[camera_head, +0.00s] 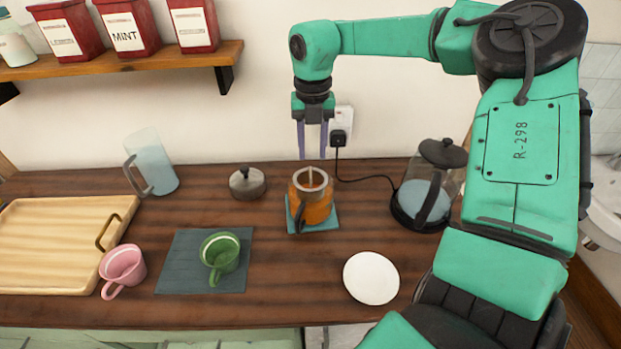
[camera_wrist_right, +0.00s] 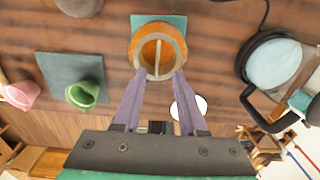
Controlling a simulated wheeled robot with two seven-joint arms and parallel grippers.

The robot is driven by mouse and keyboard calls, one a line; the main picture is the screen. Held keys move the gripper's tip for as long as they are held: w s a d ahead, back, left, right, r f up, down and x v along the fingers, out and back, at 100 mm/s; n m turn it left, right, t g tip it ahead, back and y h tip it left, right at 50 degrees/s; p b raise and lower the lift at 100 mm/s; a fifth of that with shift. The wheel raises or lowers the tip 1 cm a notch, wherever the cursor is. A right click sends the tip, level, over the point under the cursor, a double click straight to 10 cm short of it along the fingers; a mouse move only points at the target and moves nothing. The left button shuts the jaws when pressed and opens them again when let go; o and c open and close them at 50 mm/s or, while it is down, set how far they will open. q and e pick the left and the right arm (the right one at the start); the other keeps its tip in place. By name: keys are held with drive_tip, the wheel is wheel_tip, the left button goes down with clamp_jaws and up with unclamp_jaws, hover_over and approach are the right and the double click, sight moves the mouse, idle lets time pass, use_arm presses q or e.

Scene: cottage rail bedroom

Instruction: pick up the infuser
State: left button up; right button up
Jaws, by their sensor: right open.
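An amber teapot (camera_head: 316,210) stands on a teal coaster (camera_head: 330,224). The infuser (camera_head: 311,176) appears to sit in its open mouth, with a thin upright stem and a pale rim; its lower part is hidden. In the right wrist view, the infuser (camera_wrist_right: 157,62) shows as a pale bar within the teapot's round mouth. My right gripper (camera_head: 312,152) points down just above the teapot mouth, with its purple fingers apart and nothing between them. In the wrist view, its fingertips (camera_wrist_right: 160,75) flank the near rim. My left gripper is out of view.
A grey metal lid (camera_head: 247,185) lies left of the teapot, and a glass kettle (camera_head: 424,200) stands to the right. A white plate (camera_head: 371,278), green mug (camera_head: 221,255), pink mug (camera_head: 123,267), pitcher (camera_head: 155,168) and wooden tray (camera_head: 50,245) are around. A shelf (camera_head: 130,62) is above left.

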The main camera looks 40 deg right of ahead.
sight(310, 167)
drive_tip(key=f, duration=0.1)
drive_tip(key=f+p, duration=0.1)
drive_tip(key=f, duration=0.1)
drive_tip(key=f+p, duration=0.1)
drive_tip(key=shift+w+a+f, duration=0.1)
drive_tip(key=shift+a+f, duration=0.15)
drive_tip(key=shift+a, duration=0.05)
drive_tip(key=shift+f, duration=0.35)
drive_tip(key=shift+d+f, duration=0.1)
drive_tip(key=shift+f, duration=0.05)
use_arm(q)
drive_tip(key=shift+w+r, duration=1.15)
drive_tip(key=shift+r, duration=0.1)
use_arm(e)
clamp_jaws()
